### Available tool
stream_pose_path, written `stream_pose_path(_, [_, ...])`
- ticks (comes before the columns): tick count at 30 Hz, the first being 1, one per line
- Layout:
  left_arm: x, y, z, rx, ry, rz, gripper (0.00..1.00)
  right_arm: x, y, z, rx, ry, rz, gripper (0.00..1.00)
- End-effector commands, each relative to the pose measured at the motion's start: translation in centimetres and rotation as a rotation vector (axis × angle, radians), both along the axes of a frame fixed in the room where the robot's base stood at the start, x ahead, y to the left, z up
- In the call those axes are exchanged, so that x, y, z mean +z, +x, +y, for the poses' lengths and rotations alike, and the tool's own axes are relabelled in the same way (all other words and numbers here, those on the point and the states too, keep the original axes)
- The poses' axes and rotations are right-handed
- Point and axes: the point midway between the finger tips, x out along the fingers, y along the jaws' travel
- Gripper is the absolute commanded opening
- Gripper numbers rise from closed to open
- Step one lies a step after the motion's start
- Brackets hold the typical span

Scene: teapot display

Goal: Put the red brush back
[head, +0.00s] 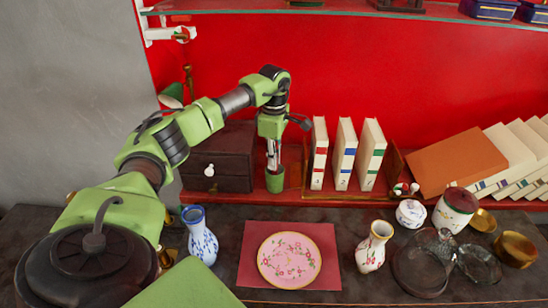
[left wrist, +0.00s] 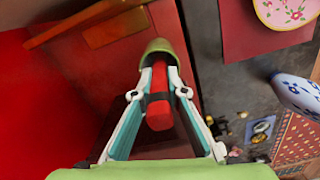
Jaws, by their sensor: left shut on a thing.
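My left gripper (head: 273,158) points down over a small green cup (head: 275,183) on the red shelf, between the dark drawer box and the upright books. In the left wrist view, my left gripper (left wrist: 158,94) is shut on the red brush (left wrist: 160,117), with a dark band around it between the fingertips. The brush's far end reaches to the mouth of the green cup (left wrist: 158,47); how deep it sits inside cannot be told. In the head view the brush is mostly hidden by the fingers. My right gripper is not in view.
Upright white books (head: 319,155) stand right of the cup, and a dark drawer box (head: 222,160) stands left. On the dark table below are a blue-white vase (head: 199,238), a pink plate (head: 289,260) on a red mat, a flowered vase (head: 371,250) and glassware.

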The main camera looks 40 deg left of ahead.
Motion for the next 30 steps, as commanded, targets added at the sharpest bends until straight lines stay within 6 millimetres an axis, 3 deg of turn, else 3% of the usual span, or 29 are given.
stream_pose_path(6, [-0.3,0.0,0.0,0.0,0.0,-0.001,0.0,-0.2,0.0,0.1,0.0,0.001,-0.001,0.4])
stream_pose_path(7, [-0.3,0.0,0.0,0.0,0.0,-0.001,0.16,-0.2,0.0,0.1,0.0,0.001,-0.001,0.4])
stream_pose_path(9, [-0.3,0.0,0.0,0.0,0.0,-0.001,0.3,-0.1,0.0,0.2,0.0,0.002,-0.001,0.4])
stream_pose_path(21, [0.3,0.1,0.0,0.0,0.0,-0.003,0.3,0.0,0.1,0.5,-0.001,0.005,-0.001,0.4])
stream_pose_path(30, [5.0,0.2,0.0,0.0,0.0,-0.007,0.3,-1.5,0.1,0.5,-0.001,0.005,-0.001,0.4])
